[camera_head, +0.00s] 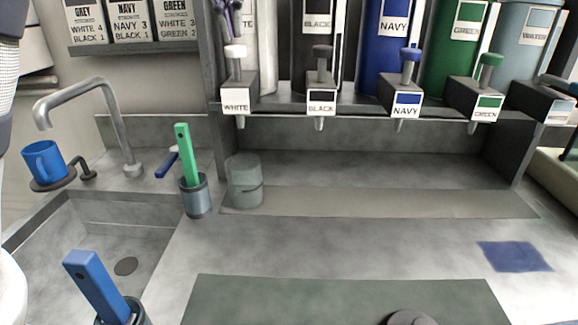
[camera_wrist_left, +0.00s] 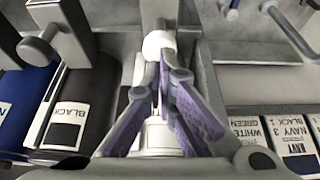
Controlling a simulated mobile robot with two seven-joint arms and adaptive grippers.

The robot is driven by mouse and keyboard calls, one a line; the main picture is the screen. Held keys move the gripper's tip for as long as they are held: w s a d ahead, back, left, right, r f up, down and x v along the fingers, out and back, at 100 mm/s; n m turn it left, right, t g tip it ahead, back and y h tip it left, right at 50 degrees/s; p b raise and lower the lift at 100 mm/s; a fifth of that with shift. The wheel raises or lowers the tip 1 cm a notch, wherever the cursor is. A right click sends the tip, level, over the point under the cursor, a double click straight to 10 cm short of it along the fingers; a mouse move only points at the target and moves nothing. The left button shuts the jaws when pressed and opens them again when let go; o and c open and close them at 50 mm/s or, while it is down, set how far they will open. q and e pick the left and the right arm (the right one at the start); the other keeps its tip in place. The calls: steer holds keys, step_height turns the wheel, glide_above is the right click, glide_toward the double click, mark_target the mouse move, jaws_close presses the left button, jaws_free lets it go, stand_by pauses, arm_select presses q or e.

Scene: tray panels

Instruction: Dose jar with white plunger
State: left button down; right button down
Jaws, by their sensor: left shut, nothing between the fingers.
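The white plunger (camera_head: 235,52) is a white knob on a grey stem above the dispenser block labelled WHITE (camera_head: 237,100). The grey-green jar (camera_head: 245,182) stands upright below that dispenser's nozzle, on the counter strip. My left gripper (camera_head: 233,36), with purple fingers, is directly above the white knob, its tips at or just over it; I cannot tell whether they touch. In the left wrist view the fingers (camera_wrist_left: 164,62) are shut and empty, and the white knob (camera_wrist_left: 158,43) is right by their tips. My right gripper is not in view.
Black (camera_head: 321,52), navy (camera_head: 410,54) and green (camera_head: 491,60) plungers stand in a row to the right. A cup with a green-handled tool (camera_head: 187,155) is beside the jar. A sink with a tap (camera_head: 115,115) and blue mug (camera_head: 44,161) is left.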

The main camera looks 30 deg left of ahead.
mark_target(235, 46)
arm_select(q)
steer(key=shift+f, duration=1.85)
steer(key=shift+r, duration=2.05)
steer(key=shift+f, duration=2.05)
steer(key=shift+r, duration=0.1)
